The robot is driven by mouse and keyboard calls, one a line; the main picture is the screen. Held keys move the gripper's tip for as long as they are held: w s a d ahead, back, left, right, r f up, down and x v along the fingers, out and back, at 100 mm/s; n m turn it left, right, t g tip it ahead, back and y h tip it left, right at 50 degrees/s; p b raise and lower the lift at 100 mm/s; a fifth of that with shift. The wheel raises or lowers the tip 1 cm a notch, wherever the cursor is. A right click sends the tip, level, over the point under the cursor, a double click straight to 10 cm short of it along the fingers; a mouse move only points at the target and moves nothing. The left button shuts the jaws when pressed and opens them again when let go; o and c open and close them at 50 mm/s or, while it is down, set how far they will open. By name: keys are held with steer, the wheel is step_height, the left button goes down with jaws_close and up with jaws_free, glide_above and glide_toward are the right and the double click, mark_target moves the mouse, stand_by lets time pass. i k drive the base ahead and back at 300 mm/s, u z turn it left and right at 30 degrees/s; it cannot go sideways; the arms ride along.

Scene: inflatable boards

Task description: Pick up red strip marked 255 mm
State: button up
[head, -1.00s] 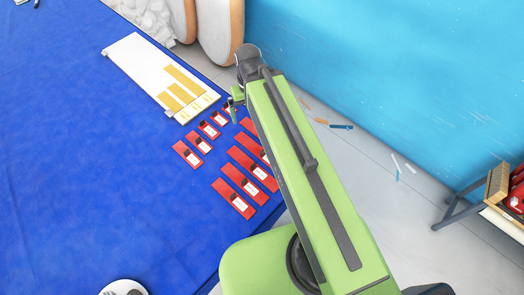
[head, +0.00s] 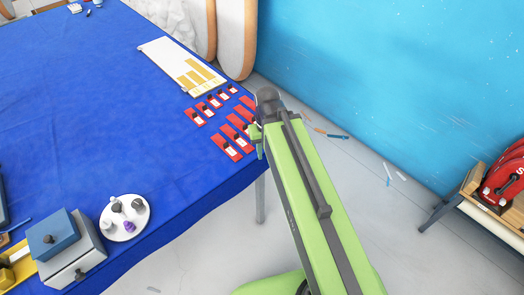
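Several red strips lie in two groups on the blue cloth near the table's right edge. The shorter ones include this red strip (head: 195,117); the longer ones include this red strip (head: 227,148). Each has a white label and a dark block on it, but the labels are too small to read, so I cannot tell which is marked 255 mm. My gripper (head: 256,141) is at the end of my green arm, beside the longer strips at the table edge. The arm hides part of some longer strips. Whether the fingers are open is too small to tell.
A white board with yellow strips (head: 161,52) lies beyond the red strips. A round white plate (head: 115,234) with small items and a blue-grey box (head: 55,235) stand at the front left. The middle of the blue cloth (head: 80,110) is clear.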

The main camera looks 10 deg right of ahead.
mark_target(244, 112)
steer(key=u, duration=0.15)
steer(key=k, duration=0.5)
steer(key=z, duration=1.9)
steer(key=i, duration=1.65)
steer(key=z, duration=5.6)
steer(key=i, duration=0.2)
steer(key=z, duration=1.95)
steer(key=k, duration=0.1)
steer(key=z, duration=0.45)
steer(key=i, duration=0.55)
steer(key=z, duration=0.05)
